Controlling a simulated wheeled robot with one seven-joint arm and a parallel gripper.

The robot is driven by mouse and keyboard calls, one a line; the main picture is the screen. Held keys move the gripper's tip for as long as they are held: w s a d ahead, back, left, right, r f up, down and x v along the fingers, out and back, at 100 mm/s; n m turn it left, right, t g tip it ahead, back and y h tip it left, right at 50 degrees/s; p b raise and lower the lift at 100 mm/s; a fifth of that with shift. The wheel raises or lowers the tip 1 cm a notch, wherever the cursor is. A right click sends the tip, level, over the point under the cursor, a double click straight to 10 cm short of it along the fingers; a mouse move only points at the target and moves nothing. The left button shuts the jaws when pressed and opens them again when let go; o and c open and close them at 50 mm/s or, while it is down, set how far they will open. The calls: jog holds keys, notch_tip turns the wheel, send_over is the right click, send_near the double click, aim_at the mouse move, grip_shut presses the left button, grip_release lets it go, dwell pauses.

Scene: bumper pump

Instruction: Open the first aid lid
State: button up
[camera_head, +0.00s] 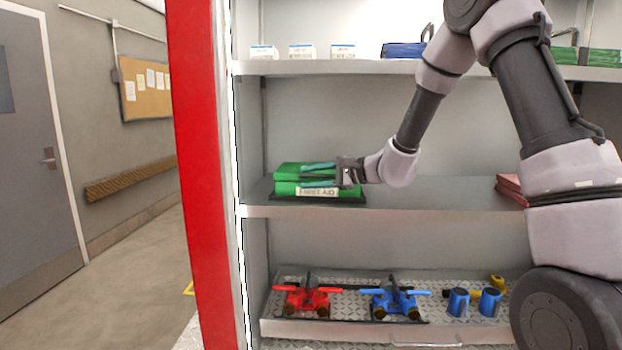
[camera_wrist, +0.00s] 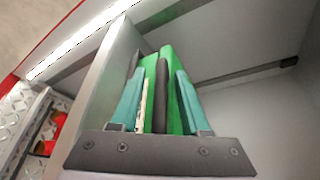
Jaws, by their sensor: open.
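The green first aid case (camera_head: 284,188) lies on the middle shelf at the left, with a white FIRST AID label on its front. Its lid (camera_head: 289,170) looks down. My gripper (camera_head: 318,174) comes in from the right at the front of the case, its teal fingers one above the other. In the wrist view the open fingers (camera_wrist: 158,95) stand apart on either side of the case's front, with a pale strip and a dark bar (camera_wrist: 163,97) between them. I cannot tell whether a finger touches the lid.
The middle shelf's front edge (camera_head: 400,210) runs below my arm, and the upper shelf (camera_head: 330,68) is above. A red post (camera_head: 205,180) stands left of the case. Red items (camera_head: 510,188) lie at the right. A lower tray holds red (camera_head: 307,298) and blue (camera_head: 394,298) parts.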

grip_shut()
dwell(1.4)
